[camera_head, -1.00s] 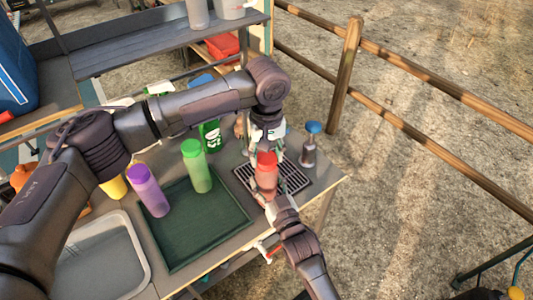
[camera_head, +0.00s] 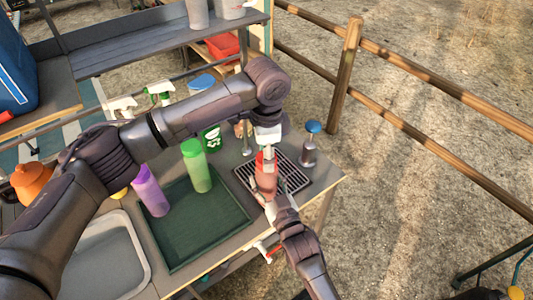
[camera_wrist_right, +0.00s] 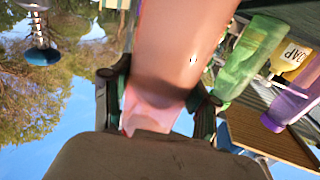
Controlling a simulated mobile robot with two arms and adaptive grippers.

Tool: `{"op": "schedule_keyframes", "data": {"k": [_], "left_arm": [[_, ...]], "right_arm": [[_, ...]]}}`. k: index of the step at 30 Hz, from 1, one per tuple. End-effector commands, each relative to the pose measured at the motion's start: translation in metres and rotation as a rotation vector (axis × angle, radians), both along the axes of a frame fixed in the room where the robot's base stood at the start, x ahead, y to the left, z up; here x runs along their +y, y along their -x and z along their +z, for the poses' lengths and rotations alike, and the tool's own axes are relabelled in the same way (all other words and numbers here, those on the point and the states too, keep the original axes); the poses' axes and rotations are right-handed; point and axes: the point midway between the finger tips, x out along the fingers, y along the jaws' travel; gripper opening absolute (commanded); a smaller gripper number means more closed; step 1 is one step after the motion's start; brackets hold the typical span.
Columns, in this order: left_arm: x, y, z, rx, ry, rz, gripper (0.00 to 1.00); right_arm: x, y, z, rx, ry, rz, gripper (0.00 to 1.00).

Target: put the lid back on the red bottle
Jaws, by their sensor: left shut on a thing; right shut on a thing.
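The red bottle (camera_head: 266,180) stands upright over the dark drip grate (camera_head: 297,179). My right gripper (camera_head: 271,202) is shut around its lower part from the near side. In the right wrist view the bottle (camera_wrist_right: 180,45) fills the middle, pale pink, between the fingers of my right gripper (camera_wrist_right: 158,100). My left gripper (camera_head: 267,148) points down right above the bottle. It is shut on the red lid, which is mostly hidden at the bottle's top. I cannot tell whether the lid is seated.
A green bottle (camera_head: 196,166) and a purple bottle (camera_head: 150,190) stand at the dark green tray (camera_head: 205,235). A sink (camera_head: 140,245) lies at the left front.

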Motion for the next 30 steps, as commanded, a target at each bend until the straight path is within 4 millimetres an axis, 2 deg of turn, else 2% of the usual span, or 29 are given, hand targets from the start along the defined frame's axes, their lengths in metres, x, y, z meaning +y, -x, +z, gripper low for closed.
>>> {"op": "schedule_keyframes", "data": {"k": [2, 3, 6, 17, 27, 30], "left_arm": [[0.0, 0.0, 0.0, 0.0, 0.0, 0.002, 0.1], [0.0, 0.0, 0.0, 0.0, 0.0, 0.003, 0.58], [0.0, 0.0, 0.0, 0.0, 0.0, 0.004, 0.75], [0.0, 0.0, 0.002, -0.001, 0.0, 0.005, 0.76], [0.0, 0.0, 0.041, -0.001, 0.002, 0.005, 0.76], [0.0, 0.0, 0.045, 0.0, 0.0, 0.005, 0.76]], "right_arm": [[0.0, 0.0, 0.0, 0.0, 0.0, 0.0, 0.0], [0.0, 0.0, 0.0, 0.0, 0.0, 0.0, 0.0], [0.0, 0.0, 0.0, 0.0, 0.0, 0.0, 0.0], [0.0, 0.0, 0.0, 0.0, 0.0, 0.0, 0.0], [0.0, 0.0, 0.0, 0.0, 0.0, 0.0, 0.0], [0.0, 0.0, 0.0, 0.0, 0.0, 0.0, 0.0]]}}
